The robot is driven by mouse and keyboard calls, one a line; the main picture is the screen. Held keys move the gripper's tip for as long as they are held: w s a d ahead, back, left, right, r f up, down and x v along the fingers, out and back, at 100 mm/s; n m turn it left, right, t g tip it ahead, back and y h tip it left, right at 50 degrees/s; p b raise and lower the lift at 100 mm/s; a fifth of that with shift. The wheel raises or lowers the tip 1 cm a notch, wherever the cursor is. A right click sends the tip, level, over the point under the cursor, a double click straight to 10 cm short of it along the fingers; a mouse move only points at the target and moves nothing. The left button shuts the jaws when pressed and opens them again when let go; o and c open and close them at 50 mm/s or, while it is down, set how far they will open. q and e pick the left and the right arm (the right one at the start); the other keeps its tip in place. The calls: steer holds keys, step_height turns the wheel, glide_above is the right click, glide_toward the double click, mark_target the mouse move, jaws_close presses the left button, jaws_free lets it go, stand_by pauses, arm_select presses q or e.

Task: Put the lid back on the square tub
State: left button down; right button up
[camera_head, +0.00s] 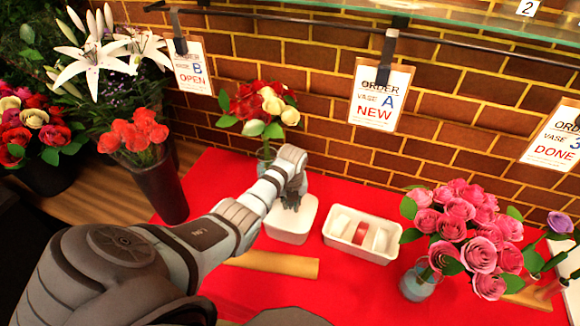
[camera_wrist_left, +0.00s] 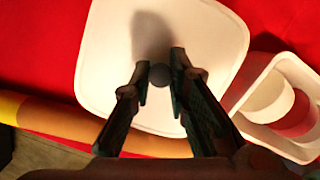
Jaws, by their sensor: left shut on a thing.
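The white square tub (camera_head: 288,237) stands on the red cloth in the middle of the head view. Its white lid (camera_head: 306,208) is over the tub's top, roughly lined up with it; I cannot tell whether it is fully seated. My left gripper (camera_head: 291,199) points down over the lid, and its fingers are closed around the lid's dark round knob. In the left wrist view the pale lid (camera_wrist_left: 205,28) fills the middle, with the knob (camera_wrist_left: 160,76) between the fingertips (camera_wrist_left: 160,84). The lid hides the tub's inside. My right gripper is not in view.
A white divided tray (camera_head: 350,250) with a red-banded roll stands close to the tub's right. A brown paper roll (camera_head: 275,264) lies in front. A red and cream bouquet (camera_head: 262,105) stands behind, pink roses (camera_head: 465,225) at the right. Red cloth (camera_head: 350,298) is clear in front.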

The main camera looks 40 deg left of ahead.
arm_select(q)
steer(key=c, duration=1.5)
jaws_free()
steer(key=shift+o, duration=0.5)
steer(key=o, duration=0.4)
step_height(320, 180, up, 3)
steer(key=p, duration=0.3)
step_height(320, 180, up, 2)
steer(key=shift+p, duration=0.6)
steer(key=shift+r, duration=1)
